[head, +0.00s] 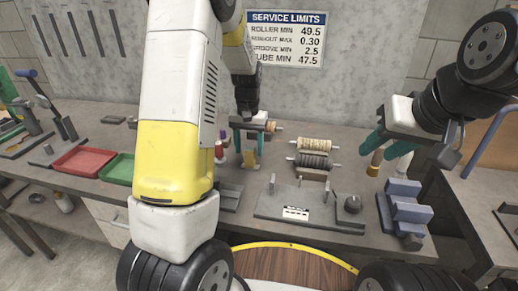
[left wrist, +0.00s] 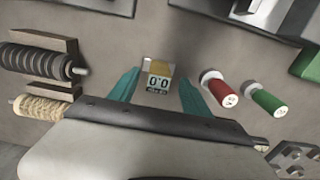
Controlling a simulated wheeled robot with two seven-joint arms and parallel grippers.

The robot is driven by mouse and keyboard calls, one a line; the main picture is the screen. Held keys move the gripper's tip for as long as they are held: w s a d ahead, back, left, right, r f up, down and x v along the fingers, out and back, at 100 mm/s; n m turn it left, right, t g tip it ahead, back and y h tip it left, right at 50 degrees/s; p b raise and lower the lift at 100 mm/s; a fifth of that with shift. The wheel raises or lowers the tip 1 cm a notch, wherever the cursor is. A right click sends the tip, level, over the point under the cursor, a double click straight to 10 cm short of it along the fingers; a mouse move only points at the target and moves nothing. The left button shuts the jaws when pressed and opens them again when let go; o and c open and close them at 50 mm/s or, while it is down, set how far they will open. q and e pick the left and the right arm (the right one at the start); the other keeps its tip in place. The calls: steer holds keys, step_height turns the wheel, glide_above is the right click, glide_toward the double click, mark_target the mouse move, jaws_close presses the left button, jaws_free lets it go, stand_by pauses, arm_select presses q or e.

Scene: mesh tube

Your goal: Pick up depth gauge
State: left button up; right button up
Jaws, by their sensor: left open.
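The depth gauge (left wrist: 158,82) is a small yellow-tan block with a "0.0" display in the left wrist view. My left gripper (head: 249,143) is open, pointing down at the bench. In the left wrist view its teal fingers (left wrist: 158,92) stand on either side of the gauge, with gaps on both sides. My right gripper (head: 386,148) hangs at the right over the bench with its teal fingers apart, away from the gauge.
A dark roller (head: 314,160) and a cream roller (head: 315,144) lie right of the gauge. A red handle (left wrist: 223,93) and a green handle (left wrist: 268,102) stand close by.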

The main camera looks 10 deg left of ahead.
mark_target(250, 157)
arm_select(q)
step_height(250, 157, down, 4)
steer(key=shift+w+d+f, duration=0.1)
jaws_close()
